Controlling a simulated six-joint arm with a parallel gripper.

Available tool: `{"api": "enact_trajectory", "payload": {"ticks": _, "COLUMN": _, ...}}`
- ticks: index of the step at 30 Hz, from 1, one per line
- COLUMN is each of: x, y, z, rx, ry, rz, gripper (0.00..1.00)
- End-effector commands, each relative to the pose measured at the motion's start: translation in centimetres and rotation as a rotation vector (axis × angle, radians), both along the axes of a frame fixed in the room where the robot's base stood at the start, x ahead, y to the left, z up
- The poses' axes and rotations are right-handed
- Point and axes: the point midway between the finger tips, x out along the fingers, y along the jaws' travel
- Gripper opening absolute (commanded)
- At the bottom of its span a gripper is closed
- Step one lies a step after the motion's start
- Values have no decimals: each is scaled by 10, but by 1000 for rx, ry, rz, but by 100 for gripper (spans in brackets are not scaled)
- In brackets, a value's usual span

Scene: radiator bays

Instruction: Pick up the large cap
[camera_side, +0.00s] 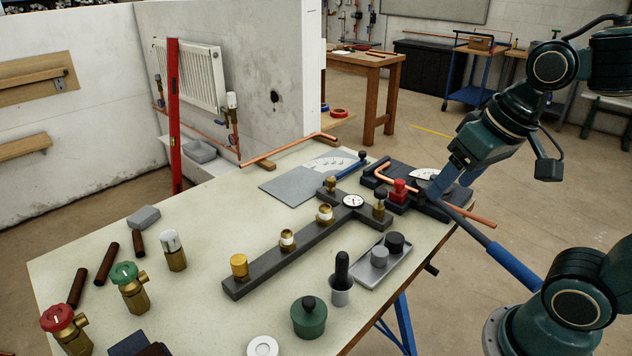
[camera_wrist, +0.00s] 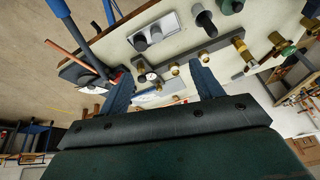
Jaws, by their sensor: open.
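Two round caps stand on a grey tray (camera_side: 365,277) near the table's right edge. The dark cap (camera_side: 395,243) looks the larger; the smaller grey cap (camera_side: 379,257) is beside it. In the wrist view the tray (camera_wrist: 170,23) is at the top, with the dark cap (camera_wrist: 140,43) and the grey cap (camera_wrist: 156,35) on it. My gripper (camera_side: 446,192) is open and empty, beyond the tray and to its right in the side view. It also shows in the wrist view (camera_wrist: 161,72), fingers spread, with the tray beyond the tips.
A dark manifold bar (camera_side: 290,258) with brass fittings and a gauge (camera_side: 353,201) lies left of the tray. A cup with a black-handled tool (camera_side: 341,280) and a green lidded pot (camera_side: 309,318) stand nearer.

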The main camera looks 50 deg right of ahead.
Motion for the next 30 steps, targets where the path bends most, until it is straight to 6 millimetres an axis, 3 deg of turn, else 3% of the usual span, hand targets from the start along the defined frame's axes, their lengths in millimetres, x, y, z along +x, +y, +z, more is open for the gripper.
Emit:
{"api": "enact_trajectory", "payload": {"ticks": 11, "x": 53, "y": -24, "z": -20, "rx": 130, "ry": 148, "rz": -426, "gripper": 65}}
{"api": "enact_trajectory", "payload": {"ticks": 18, "x": 85, "y": -44, "z": -43, "rx": 191, "ry": 234, "rz": -706, "gripper": 65}}
{"api": "enact_trajectory", "payload": {"ticks": 30, "x": 121, "y": -74, "z": -87, "rx": 247, "ry": 337, "rz": -1100, "gripper": 65}}
